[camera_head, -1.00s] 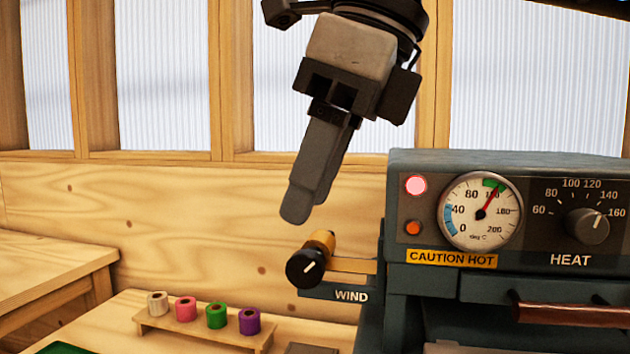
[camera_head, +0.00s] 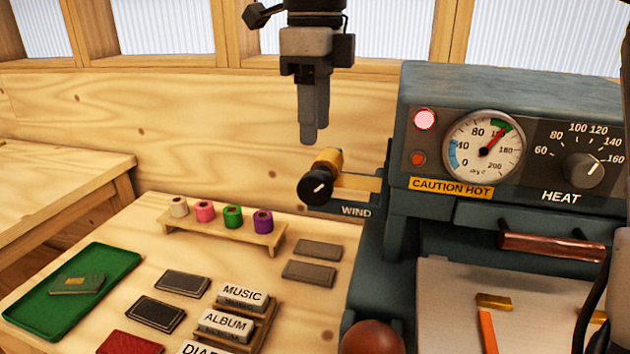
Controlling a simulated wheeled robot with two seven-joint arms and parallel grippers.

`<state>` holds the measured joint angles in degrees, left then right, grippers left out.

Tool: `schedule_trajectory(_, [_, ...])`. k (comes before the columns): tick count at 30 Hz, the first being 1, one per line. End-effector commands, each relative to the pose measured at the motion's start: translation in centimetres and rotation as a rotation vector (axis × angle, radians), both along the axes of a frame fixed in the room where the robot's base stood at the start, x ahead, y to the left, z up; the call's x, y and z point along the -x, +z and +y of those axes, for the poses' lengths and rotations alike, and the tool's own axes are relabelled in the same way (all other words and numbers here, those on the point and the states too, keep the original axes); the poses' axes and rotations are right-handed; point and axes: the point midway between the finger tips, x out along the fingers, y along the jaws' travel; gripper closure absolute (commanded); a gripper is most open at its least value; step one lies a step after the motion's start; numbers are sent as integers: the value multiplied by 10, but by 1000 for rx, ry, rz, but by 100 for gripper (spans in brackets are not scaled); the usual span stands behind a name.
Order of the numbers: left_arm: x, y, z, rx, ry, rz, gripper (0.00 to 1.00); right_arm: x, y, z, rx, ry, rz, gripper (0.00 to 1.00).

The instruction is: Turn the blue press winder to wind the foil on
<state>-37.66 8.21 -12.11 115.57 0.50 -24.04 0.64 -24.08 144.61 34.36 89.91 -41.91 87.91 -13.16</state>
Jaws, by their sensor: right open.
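The blue-grey press (camera_head: 500,82) stands at the right. Its winder is a black round knob (camera_head: 315,188) with a white slanted mark, beside the WIND label (camera_head: 356,210). A gold foil roll (camera_head: 327,161) sits just behind the knob, and a gold strip (camera_head: 357,182) runs from it toward the press. My right gripper (camera_head: 309,137) hangs nearly upright, fingers down, above the knob and roll, apart from both in the picture. It is open and empty; the fingers overlap from this angle, hiding the gap. My left gripper is not in view.
A wooden stand (camera_head: 222,230) holds several colored foil rolls on the bench. Nearby are a green tray (camera_head: 60,318), dark plates (camera_head: 318,250) and lettered blocks (camera_head: 225,322). The press carries a CAUTION HOT label (camera_head: 451,188), a lit lamp (camera_head: 424,120) and a handle (camera_head: 550,246).

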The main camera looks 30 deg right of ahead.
Motion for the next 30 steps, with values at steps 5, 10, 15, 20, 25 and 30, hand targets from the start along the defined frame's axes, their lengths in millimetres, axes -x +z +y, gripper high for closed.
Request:
schedule_trajectory(5, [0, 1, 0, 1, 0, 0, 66, 1, -40, 0, -1, 1, 5, 56])
schedule_trajectory(10, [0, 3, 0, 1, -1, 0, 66, 1, -71, 0, -2, -1, 3, 56])
schedule_trajectory(15, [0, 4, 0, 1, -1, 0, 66, 0, -90, 0, -1, -2, 0, 56])
schedule_trajectory(20, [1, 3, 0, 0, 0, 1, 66, 0, -97, 0, -2, -2, -1, 56])
schedule_trajectory(25, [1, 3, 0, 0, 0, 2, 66, 0, -97, 0, -2, -2, -2, 56])
schedule_trajectory(30, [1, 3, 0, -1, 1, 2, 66, 0, -97, 0, -1, -2, -2, 84])
